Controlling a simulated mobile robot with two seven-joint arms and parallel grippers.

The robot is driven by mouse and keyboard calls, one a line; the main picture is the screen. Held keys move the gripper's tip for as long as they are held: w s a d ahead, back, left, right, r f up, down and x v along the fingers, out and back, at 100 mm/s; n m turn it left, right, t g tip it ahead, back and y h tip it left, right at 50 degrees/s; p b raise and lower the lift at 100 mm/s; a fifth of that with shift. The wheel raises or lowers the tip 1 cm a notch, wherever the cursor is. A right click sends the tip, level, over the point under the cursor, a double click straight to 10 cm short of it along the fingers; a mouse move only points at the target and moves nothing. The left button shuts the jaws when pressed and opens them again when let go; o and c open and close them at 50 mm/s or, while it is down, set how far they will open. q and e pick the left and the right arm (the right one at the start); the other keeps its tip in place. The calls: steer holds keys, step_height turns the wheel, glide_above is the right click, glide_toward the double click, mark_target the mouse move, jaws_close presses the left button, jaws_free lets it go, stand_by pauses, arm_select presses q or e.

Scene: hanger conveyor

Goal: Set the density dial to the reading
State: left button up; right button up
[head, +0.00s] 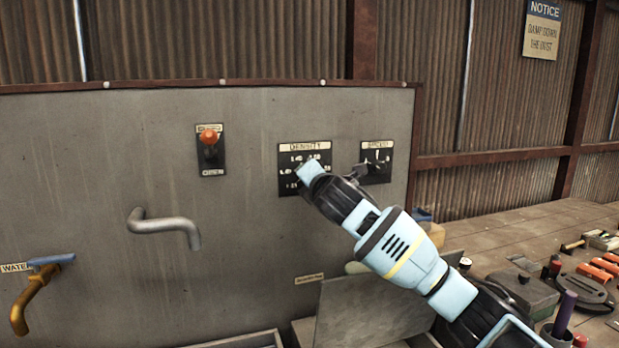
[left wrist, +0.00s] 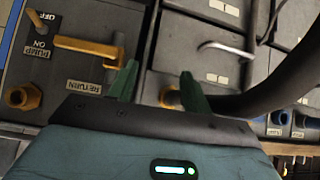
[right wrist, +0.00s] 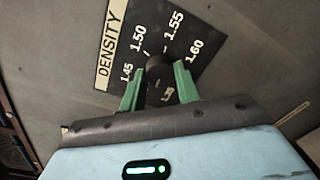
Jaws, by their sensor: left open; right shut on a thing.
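The density dial is a black plate (head: 304,147) headed DENSITY on the grey panel, partly hidden by my right arm in the head view. In the right wrist view the plate (right wrist: 180,25) shows 1.45, 1.50, 1.55 and 1.60 around a dark round knob (right wrist: 159,70). A number between the fingers is partly hidden. My right gripper (right wrist: 157,74) is shut on the knob, one green finger on each side. I cannot tell which number the knob points to. My left gripper (left wrist: 158,72) is open and empty above pipes and boxes; the head view does not show it.
A second black dial plate (head: 377,160) sits right of the density dial. A red-knobbed switch (head: 209,140), a grey bent pipe (head: 165,226) and a yellow water tap (head: 30,295) are on the panel left. A bench (head: 515,232) with several tools stands at right.

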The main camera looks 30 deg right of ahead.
steer(key=shift+d+f+n+t+y, duration=0.1)
steer(key=shift+n+t, duration=0.1)
steer(key=shift+n, duration=4.25)
steer(key=shift+a+f+n+t+y, duration=0.1)
steer(key=shift+n+t, duration=0.1)
steer(key=shift+n, duration=4.3)
steer(key=shift+d+n+t+y, duration=0.1)
steer(key=shift+n+t, duration=0.1)
steer(key=shift+n, duration=4.25)
